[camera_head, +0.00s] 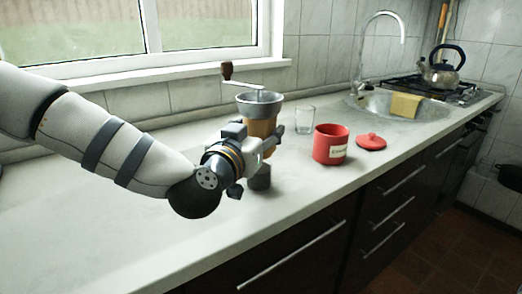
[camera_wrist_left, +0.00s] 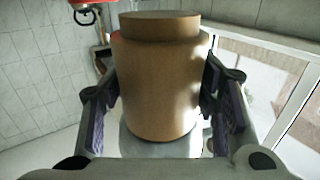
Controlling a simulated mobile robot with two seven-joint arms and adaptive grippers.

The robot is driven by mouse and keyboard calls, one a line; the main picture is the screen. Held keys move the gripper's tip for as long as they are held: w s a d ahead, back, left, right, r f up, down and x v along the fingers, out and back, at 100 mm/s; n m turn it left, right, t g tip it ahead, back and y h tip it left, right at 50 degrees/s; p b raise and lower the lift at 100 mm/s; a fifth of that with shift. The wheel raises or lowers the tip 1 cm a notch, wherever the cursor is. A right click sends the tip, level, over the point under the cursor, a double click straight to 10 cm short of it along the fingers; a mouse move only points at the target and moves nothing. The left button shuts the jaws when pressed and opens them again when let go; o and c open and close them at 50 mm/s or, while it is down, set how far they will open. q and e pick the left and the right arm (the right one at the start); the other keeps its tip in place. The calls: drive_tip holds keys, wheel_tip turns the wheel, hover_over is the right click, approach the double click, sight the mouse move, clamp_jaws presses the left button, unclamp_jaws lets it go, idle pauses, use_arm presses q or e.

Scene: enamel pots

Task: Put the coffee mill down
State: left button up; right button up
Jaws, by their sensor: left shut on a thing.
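The coffee mill has a brown cylindrical body (camera_head: 260,128), a grey metal hopper (camera_head: 258,102) and a crank with a dark wooden knob. My left gripper (camera_head: 268,143) is shut around the body, and the mill is upright over the counter. In the left wrist view the brown body (camera_wrist_left: 157,80) sits between the two fingers, with the grey hopper (camera_wrist_left: 150,146) partly hidden at the bottom of the picture. In the head view my gripper hides part of the body; I cannot tell whether the mill's base touches the counter. My right gripper is not in view.
Farther right are a sink with a yellow sponge (camera_head: 405,105) and a kettle (camera_head: 441,72). The counter's left part is free.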

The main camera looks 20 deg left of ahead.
use_arm(q)
drive_tip(key=shift+w+a+f, duration=0.15)
drive_tip(key=shift+w+f, duration=0.1)
drive_tip(key=shift+w, duration=0.05)
drive_tip(key=shift+w+a+f, duration=0.1)
drive_tip(key=shift+w+f, duration=0.05)
drive_tip(key=shift+f, duration=0.6)
drive_tip(key=shift+w+a+f, duration=0.1)
drive_tip(key=shift+w+f, duration=0.05)
drive_tip(key=shift+f, duration=0.6)
drive_tip(key=shift+d, duration=0.1)
drive_tip(key=shift+f, duration=0.2)
drive_tip(key=o, duration=1.6)
drive_tip(key=shift+s, duration=0.1)
drive_tip(key=shift+f, duration=0.1)
